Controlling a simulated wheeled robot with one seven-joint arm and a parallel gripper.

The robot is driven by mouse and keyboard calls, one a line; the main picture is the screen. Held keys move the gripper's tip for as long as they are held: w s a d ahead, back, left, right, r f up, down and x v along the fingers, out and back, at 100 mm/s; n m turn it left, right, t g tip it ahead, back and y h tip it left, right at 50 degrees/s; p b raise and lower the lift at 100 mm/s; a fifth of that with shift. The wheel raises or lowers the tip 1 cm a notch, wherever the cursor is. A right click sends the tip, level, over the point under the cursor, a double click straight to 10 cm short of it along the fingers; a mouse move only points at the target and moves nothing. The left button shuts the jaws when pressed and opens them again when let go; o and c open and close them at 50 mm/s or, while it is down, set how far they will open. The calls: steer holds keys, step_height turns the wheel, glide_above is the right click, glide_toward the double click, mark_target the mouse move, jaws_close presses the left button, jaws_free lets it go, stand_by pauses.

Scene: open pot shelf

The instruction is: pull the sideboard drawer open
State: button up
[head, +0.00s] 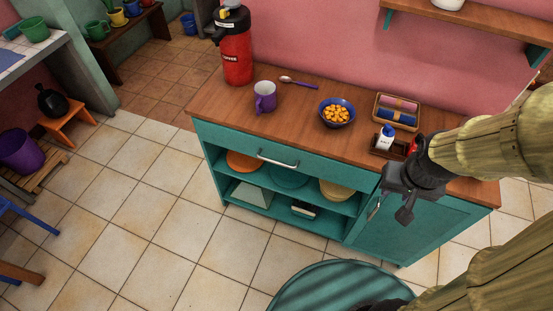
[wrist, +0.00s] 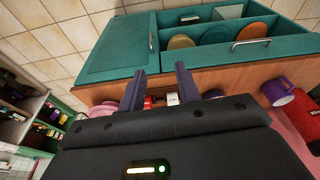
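The teal sideboard (head: 380,228) has a brown wooden top. Its wide drawer (head: 228,142) lies just under the top, with its front flush, so it looks closed. The drawer's pale bar handle (head: 277,160) is at the middle of the front; it also shows at upper right in the wrist view (wrist: 251,43). My gripper (head: 395,202) hangs in front of the sideboard's right part, to the right of the handle and apart from it. In the wrist view my gripper (wrist: 160,70) has its two dark fingers spread, with nothing held between them.
On the top stand a red coffee dispenser (head: 236,58), purple mug (head: 265,96), spoon (head: 298,82), blue bowl of orange pieces (head: 337,113), cloth tray (head: 396,112) and white bottle (head: 386,138). A round teal table (head: 330,290) stands in front. Tiled floor (head: 160,210) is clear at left.

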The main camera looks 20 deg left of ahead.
steer(key=shift+f, duration=0.1)
steer(key=w+a+f+n+t+y+b, duration=0.15)
steer(key=w+a+f+b, duration=0.3)
steer(key=f, duration=0.45)
steer(key=w+a+f+t+y+b, duration=0.1)
steer(key=w+a+f+t+b, duration=0.3)
steer(key=f, duration=0.6)
steer(key=s+a+f+m+t+y+b, duration=0.1)
steer(key=a+f+m+t+y+b, duration=0.5)
steer(key=a+f+m+y+b, duration=0.3)
steer(key=a+f+y+b, duration=0.1)
steer(key=a+f+b, duration=0.3)
steer(key=f+b, duration=0.1)
steer(key=shift+a+f+m+t+b, duration=0.2)
steer(key=shift+m+t+b, duration=0.15)
steer(key=shift+b, duration=0.3)
